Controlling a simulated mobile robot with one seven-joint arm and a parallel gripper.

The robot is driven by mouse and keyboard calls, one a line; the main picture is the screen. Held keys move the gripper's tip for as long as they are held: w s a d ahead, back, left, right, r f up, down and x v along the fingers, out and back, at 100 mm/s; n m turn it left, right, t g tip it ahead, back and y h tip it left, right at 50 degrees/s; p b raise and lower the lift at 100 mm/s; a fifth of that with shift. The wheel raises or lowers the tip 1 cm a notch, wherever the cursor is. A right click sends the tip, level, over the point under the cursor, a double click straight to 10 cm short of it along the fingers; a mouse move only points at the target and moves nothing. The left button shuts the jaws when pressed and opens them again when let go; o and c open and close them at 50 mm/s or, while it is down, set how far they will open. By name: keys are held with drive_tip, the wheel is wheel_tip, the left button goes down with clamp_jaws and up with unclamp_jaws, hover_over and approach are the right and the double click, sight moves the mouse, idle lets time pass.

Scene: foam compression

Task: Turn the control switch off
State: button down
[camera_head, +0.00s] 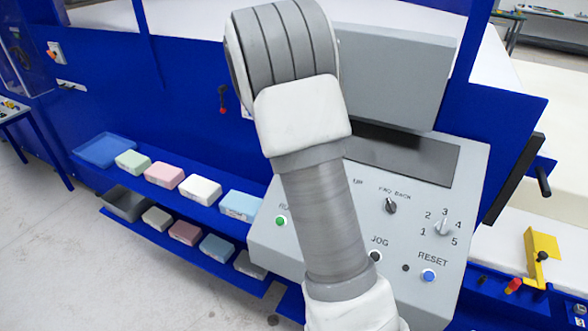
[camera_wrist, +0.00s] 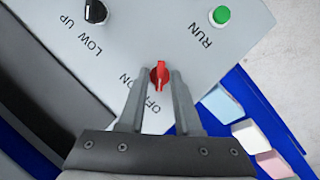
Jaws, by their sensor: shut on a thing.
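The control switch is a small red knob (camera_wrist: 160,77) on the grey control panel (camera_wrist: 165,30) in the wrist view, with the letters ON and OFF printed beside it. My gripper (camera_wrist: 159,74) is at the knob, one finger on each side, shut on it. The knob's ridge runs roughly up and down in the picture; I cannot tell for sure which label it points at. In the head view my arm covers the knob and the gripper, and the panel (camera_head: 465,195) shows on both sides of it.
Near the knob are a green RUN button (camera_wrist: 220,15) and a black LOW/UP selector (camera_wrist: 95,12). The head view also shows a numbered dial (camera_head: 442,227) and a blue RESET button (camera_head: 428,275). Coloured foam blocks (camera_head: 200,190) sit on blue shelves at left.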

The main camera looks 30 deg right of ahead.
idle(0.3)
drive_tip(key=c, duration=0.9)
unclamp_jaws()
drive_tip(key=b+v, duration=0.1)
drive_tip(key=v, duration=1.6)
drive_tip(key=shift+a+r, duration=0.1)
drive_tip(key=shift+r, duration=0.15)
drive_tip(key=shift+s, duration=0.1)
drive_tip(key=s+a+r+n+t+y+b, duration=0.1)
drive_tip(key=s+a+n+t+y+b, duration=0.2)
drive_tip(key=s, duration=1.2)
drive_tip(key=s+a+f+t, duration=0.1)
drive_tip(key=s+f, duration=0.1)
drive_tip(key=s, duration=0.2)
drive_tip(key=s+a+f+t, duration=0.1)
drive_tip(key=s+a+f, duration=0.1)
drive_tip(key=s, duration=0.2)
drive_tip(key=s+a+f+t, duration=0.1)
drive_tip(key=s+a+f, duration=0.1)
drive_tip(key=s+f, duration=0.1)
drive_tip(key=shift+s+a+t+y, duration=0.25)
drive_tip(key=shift+s+t+y, duration=0.15)
drive_tip(key=shift+s, duration=0.15)
